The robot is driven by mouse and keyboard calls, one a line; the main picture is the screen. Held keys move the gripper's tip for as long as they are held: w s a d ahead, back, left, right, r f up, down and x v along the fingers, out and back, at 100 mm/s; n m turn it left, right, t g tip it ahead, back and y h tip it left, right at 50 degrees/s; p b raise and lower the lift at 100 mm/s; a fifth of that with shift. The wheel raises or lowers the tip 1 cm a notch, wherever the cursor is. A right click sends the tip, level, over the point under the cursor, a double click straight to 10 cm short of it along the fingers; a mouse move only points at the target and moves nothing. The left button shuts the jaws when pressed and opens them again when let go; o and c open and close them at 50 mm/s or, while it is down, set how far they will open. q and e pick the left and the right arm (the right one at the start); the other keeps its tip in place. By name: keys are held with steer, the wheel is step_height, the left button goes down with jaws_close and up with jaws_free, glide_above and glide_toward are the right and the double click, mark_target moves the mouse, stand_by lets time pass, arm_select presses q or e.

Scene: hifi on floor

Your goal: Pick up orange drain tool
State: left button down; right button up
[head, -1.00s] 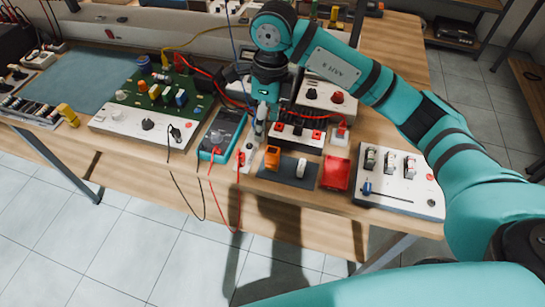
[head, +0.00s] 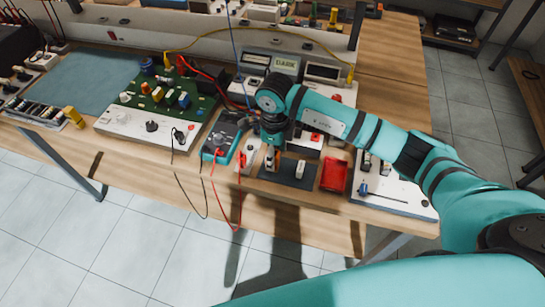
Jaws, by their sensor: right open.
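The orange tool stood at the left end of the dark mat (head: 311,178) near the front edge of the workbench. Now it is mostly hidden behind my right gripper (head: 271,163). The right gripper points down over that spot, with its fingers low at the mat. It is open; I cannot tell whether the fingers touch the tool. My left gripper is not in view.
A small pale object (head: 299,169) stands on the mat close right of the gripper. A red tray (head: 334,174) and a white switch panel (head: 393,194) lie further right. A teal multimeter (head: 221,139) with loose leads is to the left.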

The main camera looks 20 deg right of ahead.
steer(key=shift+d+f+p, duration=0.1)
steer(key=shift+f+p, duration=0.45)
steer(key=shift+f, duration=1.55)
steer(key=shift+c, duration=0.4)
jaws_close()
